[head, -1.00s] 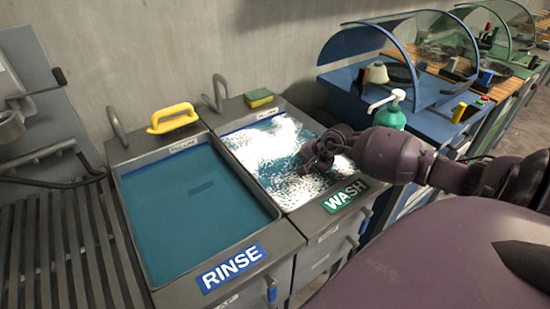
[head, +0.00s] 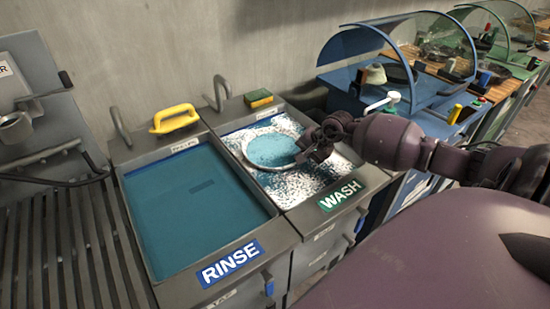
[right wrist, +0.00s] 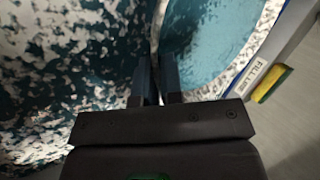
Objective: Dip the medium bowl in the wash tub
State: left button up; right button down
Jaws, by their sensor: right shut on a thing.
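The medium bowl (head: 270,150) is in the wash tub (head: 345,172), its round rim showing at the surface among white foam. Its inside looks teal; I cannot tell how much water is in it. My right gripper (head: 312,147) is shut on the bowl's right rim. In the right wrist view the right gripper's fingers (right wrist: 156,85) pinch the rim, with the bowl's inside (right wrist: 210,45) to the right and foamy water to the left. The bowl's underside is hidden by the water. My left gripper is not in view.
The rinse tub (head: 195,210) of still teal water is left of the wash tub. A yellow-handled tool (head: 174,117) and a sponge (head: 258,98) lie on the back ledge beside grey taps (head: 218,92).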

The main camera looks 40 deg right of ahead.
jog(key=shift+r+p, duration=0.45)
jog(key=shift+r, duration=1)
jog(key=shift+r+p, duration=0.4)
jog(key=shift+r, duration=0.5)
jog(key=shift+r+p, duration=0.35)
jog(key=shift+r, duration=0.55)
jog(key=shift+r+p, duration=0.6)
jog(key=shift+r, duration=0.9)
notch_tip(320, 180, up, 2)
jog(key=shift+r+p, duration=0.1)
jog(key=shift+p, duration=0.3)
